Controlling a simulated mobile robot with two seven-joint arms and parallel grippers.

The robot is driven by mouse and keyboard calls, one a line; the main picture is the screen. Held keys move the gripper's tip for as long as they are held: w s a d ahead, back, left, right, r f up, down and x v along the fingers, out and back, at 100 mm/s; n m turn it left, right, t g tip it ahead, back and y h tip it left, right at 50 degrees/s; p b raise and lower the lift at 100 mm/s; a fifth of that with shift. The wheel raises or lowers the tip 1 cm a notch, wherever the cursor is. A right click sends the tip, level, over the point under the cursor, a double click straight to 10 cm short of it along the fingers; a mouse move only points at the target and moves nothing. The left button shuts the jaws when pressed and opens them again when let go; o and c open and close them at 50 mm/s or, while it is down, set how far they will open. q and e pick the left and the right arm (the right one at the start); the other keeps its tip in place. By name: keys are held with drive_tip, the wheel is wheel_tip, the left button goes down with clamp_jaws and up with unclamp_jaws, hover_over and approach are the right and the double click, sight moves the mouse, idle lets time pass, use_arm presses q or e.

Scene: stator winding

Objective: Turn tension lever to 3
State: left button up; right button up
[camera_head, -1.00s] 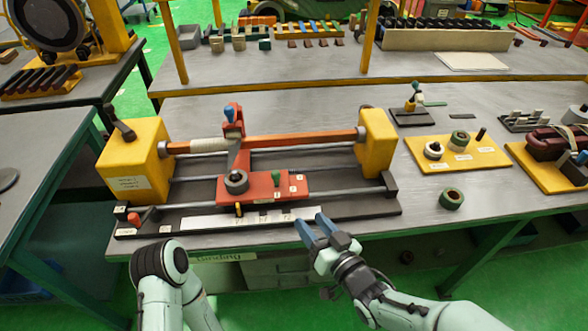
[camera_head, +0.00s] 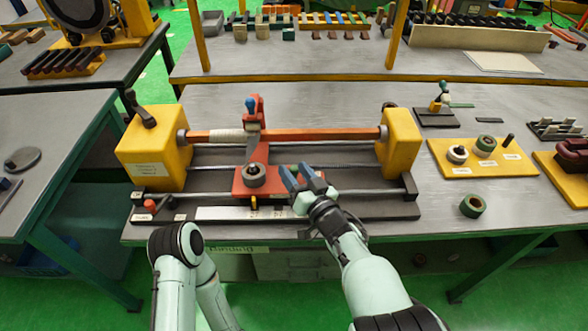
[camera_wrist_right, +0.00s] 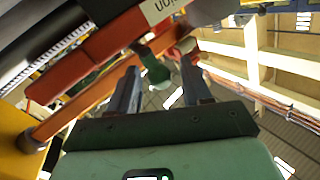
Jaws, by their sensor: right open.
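The tension lever is a small green-knobbed lever (camera_wrist_right: 155,68) on the red carriage (camera_head: 242,186) of the winding machine. In the right wrist view it stands between the two fingertips of my right gripper (camera_wrist_right: 160,72), with gaps visible beside it. In the head view my right gripper (camera_head: 297,172) is at the carriage's right end and mostly hides the lever and the number labels. My right gripper is open. Which number the lever points at cannot be read. My left arm (camera_head: 180,262) shows at the bottom, but its gripper is out of view.
A blue-tipped upright (camera_head: 251,105) rises from the carriage near the orange bar (camera_head: 310,136). Yellow end blocks (camera_head: 158,158) and (camera_head: 400,143) flank the machine. A green ring (camera_head: 472,206) and a yellow spool board (camera_head: 505,165) lie to the right.

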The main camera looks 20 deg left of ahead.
drive_tip(key=shift+w+a, duration=0.35)
drive_tip(key=shift+w, duration=0.05)
clamp_jaws()
